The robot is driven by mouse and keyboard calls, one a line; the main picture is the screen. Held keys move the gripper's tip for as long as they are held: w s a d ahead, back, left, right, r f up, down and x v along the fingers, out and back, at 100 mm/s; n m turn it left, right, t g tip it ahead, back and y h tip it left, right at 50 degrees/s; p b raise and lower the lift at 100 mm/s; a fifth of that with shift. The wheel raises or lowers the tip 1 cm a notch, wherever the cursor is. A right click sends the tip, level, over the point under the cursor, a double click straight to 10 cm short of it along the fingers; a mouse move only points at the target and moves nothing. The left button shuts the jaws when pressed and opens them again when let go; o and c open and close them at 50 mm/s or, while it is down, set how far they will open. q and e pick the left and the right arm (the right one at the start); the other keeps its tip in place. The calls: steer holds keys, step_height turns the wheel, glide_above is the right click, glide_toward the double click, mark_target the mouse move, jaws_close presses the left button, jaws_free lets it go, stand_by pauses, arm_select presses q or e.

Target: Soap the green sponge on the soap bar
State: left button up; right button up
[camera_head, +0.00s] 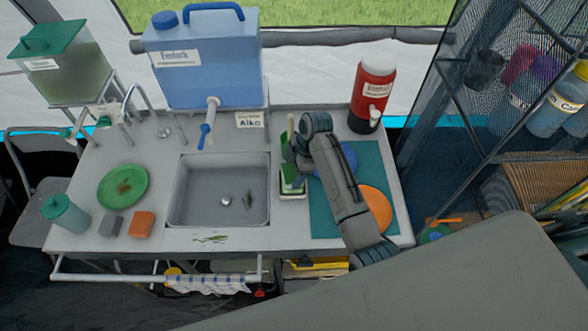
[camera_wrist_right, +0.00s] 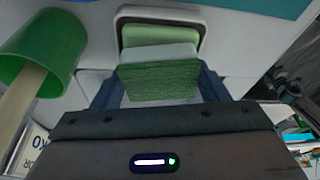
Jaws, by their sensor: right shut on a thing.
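The green sponge (camera_wrist_right: 160,82), with a paler layer along one side, is between the fingers of my right gripper (camera_wrist_right: 157,88), which is shut on it. The pale green soap bar (camera_wrist_right: 158,34) lies in a white dish with a dark inner edge (camera_wrist_right: 203,18), just beyond the sponge. The sponge overlaps the near part of the bar in the right wrist view; I cannot tell if they touch. In the head view my right gripper (camera_head: 291,168) is over the dish (camera_head: 293,196), right of the sink, and the arm hides part of this area. My left gripper is not in view.
A green cup with a wooden handle (camera_wrist_right: 45,48) stands close beside the gripper. The sink (camera_head: 218,190) is left of the dish. A teal mat (camera_head: 325,222) with a blue plate and an orange plate (camera_head: 376,208) lies to the right. A red jug (camera_head: 372,92) stands behind.

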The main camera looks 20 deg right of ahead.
mark_target(289, 172)
steer(key=shift+f+b, duration=0.4)
steer(key=shift+f, duration=0.6)
stand_by(1.2)
steer(key=shift+r, duration=0.1)
stand_by(0.4)
steer(key=shift+r+p, duration=0.4)
steer(key=shift+r, duration=3.05)
steer(key=shift+f, duration=0.1)
